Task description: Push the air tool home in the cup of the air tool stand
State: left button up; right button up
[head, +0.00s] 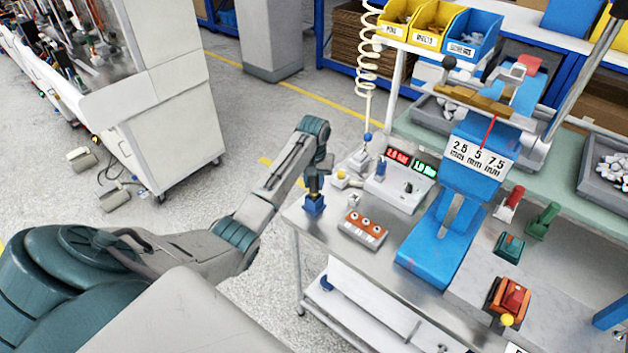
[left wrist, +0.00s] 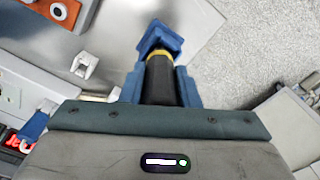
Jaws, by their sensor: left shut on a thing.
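The air tool is a dark cylinder with a yellow band; it shows in the left wrist view (left wrist: 160,78) between my gripper's fingers. My left gripper (head: 317,175) is shut on it at the left edge of the bench; its blue fingers also show in the left wrist view (left wrist: 159,90). The air tool stand (head: 314,205) is a small blue block right under the gripper, and it also shows in the left wrist view (left wrist: 158,38). The tool's lower end meets the stand; how deep it sits in the cup is hidden. My right gripper is out of view.
An orange block with white knobs (head: 363,230) and a grey display box (head: 400,187) stand right of the stand. A tall blue press (head: 445,235) is farther right. A coiled cream hose (head: 368,65) hangs behind. Open floor lies left of the bench.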

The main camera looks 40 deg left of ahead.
pick_arm(q)
jog(key=shift+f, duration=0.1)
jog(key=o, duration=1)
jog(key=shift+o, duration=0.2)
jog(key=shift+r, duration=0.4)
notch_tip(320, 180, up, 7)
jog(key=b, duration=0.3)
jog(key=shift+r+p, duration=0.7)
jog(key=shift+r, duration=0.25)
jog(key=shift+s+r+p, duration=0.1)
jog(key=shift+r+p, duration=0.55)
jog(key=shift+p, duration=0.05)
jog(key=shift+f, duration=0.1)
